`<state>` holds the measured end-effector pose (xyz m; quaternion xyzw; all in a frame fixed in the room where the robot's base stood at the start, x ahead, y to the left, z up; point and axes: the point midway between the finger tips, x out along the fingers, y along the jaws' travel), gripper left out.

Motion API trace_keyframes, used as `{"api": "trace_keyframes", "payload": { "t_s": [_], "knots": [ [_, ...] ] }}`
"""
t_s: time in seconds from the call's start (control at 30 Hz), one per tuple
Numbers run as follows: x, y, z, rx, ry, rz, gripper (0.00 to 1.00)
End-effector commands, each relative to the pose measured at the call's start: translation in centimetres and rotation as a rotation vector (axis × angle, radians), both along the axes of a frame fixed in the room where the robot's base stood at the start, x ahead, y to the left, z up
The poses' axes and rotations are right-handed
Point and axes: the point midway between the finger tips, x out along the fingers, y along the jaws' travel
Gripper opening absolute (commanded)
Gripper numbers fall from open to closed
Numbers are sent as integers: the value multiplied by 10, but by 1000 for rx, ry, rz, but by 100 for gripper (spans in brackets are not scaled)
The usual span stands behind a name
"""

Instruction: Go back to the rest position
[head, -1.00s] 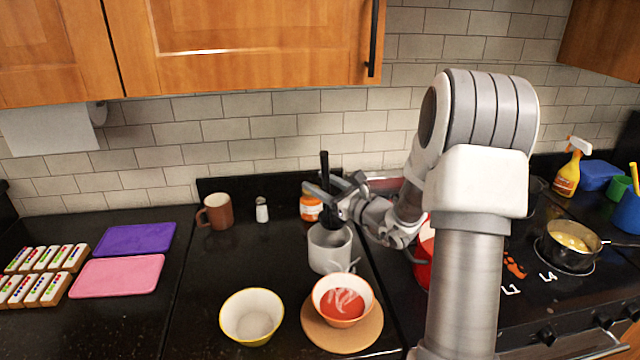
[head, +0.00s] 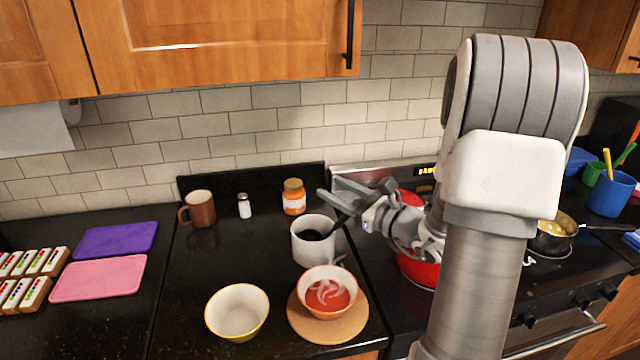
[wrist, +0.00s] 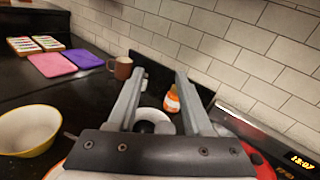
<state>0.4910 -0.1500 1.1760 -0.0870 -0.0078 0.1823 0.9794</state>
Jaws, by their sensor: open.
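My gripper (head: 336,194) is open and empty in the head view, with its fingers pointing left above the grey-white canister (head: 308,249). A black utensil (head: 341,217) leans to the right in the canister, its upper end close to the gripper. In the wrist view, my gripper (wrist: 160,64) has its fingers apart with nothing between them. The canister (wrist: 150,114) shows in part between and behind the fingers. My arm hides part of the stove and the red pot (head: 414,271).
The bowl of red soup (head: 345,306) sits on a round wooden board (head: 305,324) below the gripper. A yellow-rimmed bowl (head: 237,311), brown mug (head: 201,208), shaker (head: 244,206) and orange jar (head: 293,197) stand to the left. Wooden cabinets (head: 220,40) overhang the counter.

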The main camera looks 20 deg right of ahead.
Motion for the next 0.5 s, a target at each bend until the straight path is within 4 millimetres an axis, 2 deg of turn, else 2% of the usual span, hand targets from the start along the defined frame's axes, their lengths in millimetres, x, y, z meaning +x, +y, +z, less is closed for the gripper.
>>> {"api": "trace_keyframes", "payload": {
  "t_s": [0.13,0.5],
  "knots": [
    [-9,-3,0,0,-1,0,50],
    [-10,-3,1,0,0,0,50]
  ]
}}
